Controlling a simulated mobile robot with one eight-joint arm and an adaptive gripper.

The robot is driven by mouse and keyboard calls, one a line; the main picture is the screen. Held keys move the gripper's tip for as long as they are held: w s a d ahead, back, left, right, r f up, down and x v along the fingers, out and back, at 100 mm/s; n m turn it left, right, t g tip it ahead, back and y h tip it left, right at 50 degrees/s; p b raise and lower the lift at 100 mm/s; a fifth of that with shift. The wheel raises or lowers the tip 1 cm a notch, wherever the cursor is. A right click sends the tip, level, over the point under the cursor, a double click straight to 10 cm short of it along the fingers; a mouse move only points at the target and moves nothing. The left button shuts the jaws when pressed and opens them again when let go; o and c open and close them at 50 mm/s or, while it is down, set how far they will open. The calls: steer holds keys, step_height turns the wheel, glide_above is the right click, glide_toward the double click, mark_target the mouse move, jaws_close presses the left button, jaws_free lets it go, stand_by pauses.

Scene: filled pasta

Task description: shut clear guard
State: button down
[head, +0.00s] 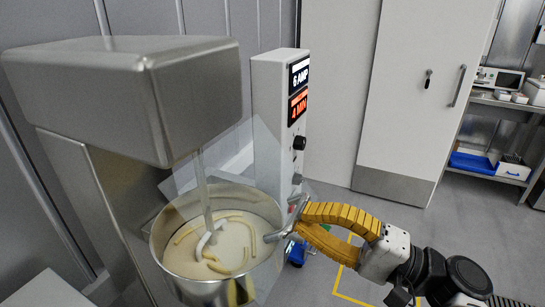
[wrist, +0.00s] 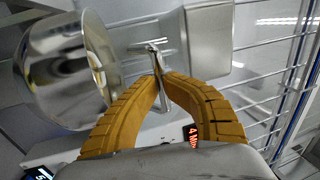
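The clear guard (head: 240,148) is a see-through panel around the mixing bowl's (head: 192,289) upper area, below the mixer head; its faint edges make its exact position hard to tell. A grey metal handle (head: 286,228) sticks out at the bowl's right side. My gripper (head: 298,222) comes from the right with its yellow ribbed fingers closed around the handle. In the wrist view the handle (wrist: 152,50) stands between the fingertips (wrist: 161,76), which touch it. The guard is hardly visible there.
The steel mixer head (head: 130,85) overhangs the bowl, which holds pale liquid and curved pieces. A white control box (head: 268,100) with lit displays stands just behind my gripper. A cabinet (head: 410,90) and shelves are farther right. Floor at the right is mostly clear.

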steer(key=shift+f, duration=0.2)
steer(key=c, duration=1.8)
jaws_free()
steer(key=o, duration=0.4)
steer(key=shift+w+a+f, duration=0.1)
steer(key=shift+w+a, duration=0.1)
steer(key=shift+a, duration=0.15)
steer(key=v, duration=1.2)
steer(key=shift+d, duration=0.25)
